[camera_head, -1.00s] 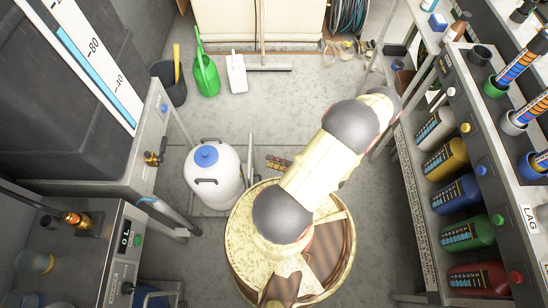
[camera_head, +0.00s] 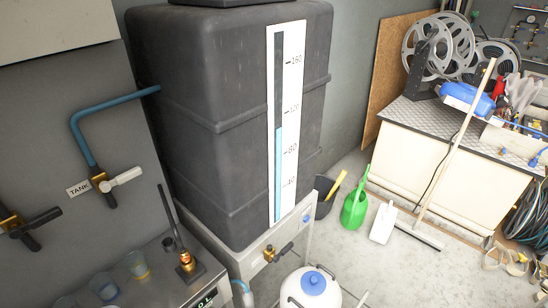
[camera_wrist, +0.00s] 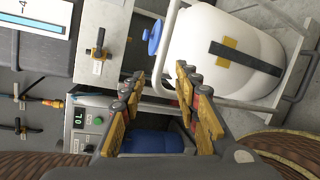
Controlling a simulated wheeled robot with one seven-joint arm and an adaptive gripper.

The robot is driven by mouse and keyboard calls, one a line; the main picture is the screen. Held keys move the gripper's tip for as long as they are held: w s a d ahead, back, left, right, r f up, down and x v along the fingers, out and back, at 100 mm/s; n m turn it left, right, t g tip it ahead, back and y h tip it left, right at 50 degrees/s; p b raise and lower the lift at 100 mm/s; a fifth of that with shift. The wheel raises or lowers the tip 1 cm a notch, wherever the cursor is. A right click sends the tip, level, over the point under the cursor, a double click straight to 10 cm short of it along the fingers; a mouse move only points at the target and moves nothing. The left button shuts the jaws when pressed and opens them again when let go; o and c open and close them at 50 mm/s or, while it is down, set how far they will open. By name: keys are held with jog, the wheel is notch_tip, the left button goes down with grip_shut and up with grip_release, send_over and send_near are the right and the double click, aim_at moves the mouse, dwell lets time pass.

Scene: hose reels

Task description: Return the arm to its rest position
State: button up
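My gripper (camera_wrist: 159,80) shows in the wrist view with its two yellow and grey fingers spread apart. Nothing is between the fingertips, so it is open and empty. Beyond the fingers are a white drum (camera_wrist: 215,45) and a grey control panel (camera_wrist: 88,122). My arm and gripper are not in the head view now, so the arm's full posture is hidden.
A dark tank (camera_head: 225,110) with a level gauge (camera_head: 286,120) stands on a metal stand. A white drum with a blue cap (camera_head: 313,283) is at the bottom. A green watering can (camera_head: 354,209) and a broom (camera_head: 455,150) stand farther back, with bare floor nearby.

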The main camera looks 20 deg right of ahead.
jog(key=s+a+r+n+g+y, duration=0.15)
jog(key=r+n+g+y, duration=0.25)
jog(key=r+n, duration=0.45)
jog(key=s+a+r+n+g+y, duration=0.15)
jog(key=r+n+g+y, duration=0.35)
jog(key=n, duration=0.6)
jog(key=w+a+r+n+g+h, duration=0.1)
jog(key=w+r+n+g+h, duration=0.2)
jog(key=r+n, duration=0.55)
jog(key=w+r+n+g+h, duration=0.35)
jog(key=r+n, duration=0.25)
jog(key=r, duration=0.5)
jog(key=w+a+r+n+t+h+p, duration=0.1)
jog(key=w+a+r+n+t+h, duration=0.1)
jog(key=w+a+r+n, duration=0.2)
jog(key=w+a+r+n+t+h+p, duration=0.1)
jog(key=w+a+r+n+t+h, duration=0.1)
jog(key=a+r+n, duration=0.8)
jog(key=w+a+r+t, duration=0.1)
jog(key=w+a+r, duration=0.1)
jog(key=a+r, duration=0.6)
notch_tip(320, 180, up, 2)
jog(key=shift+r+t, duration=0.25)
jog(key=shift+t, duration=0.1)
